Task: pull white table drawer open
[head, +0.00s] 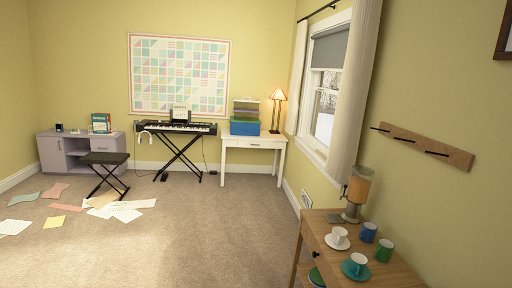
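The white table (235,142) stands against the far wall, right of the keyboard, under the corner by the window. Its drawer front (255,144) is just below the tabletop and looks shut, with a small dark handle at its middle. On the tabletop are a blue box (244,128) with stacked coloured trays on it and a lamp (278,100) with an orange shade. The table is across the room from my camera. My gripper does not show in this view.
A wooden side table (318,238) with cups and a drink dispenser (357,190) stands near at right. A keyboard (177,128) on a crossed stand and a black bench (104,158) are at left. Papers (125,211) lie on the left floor. Carpet in the middle is clear.

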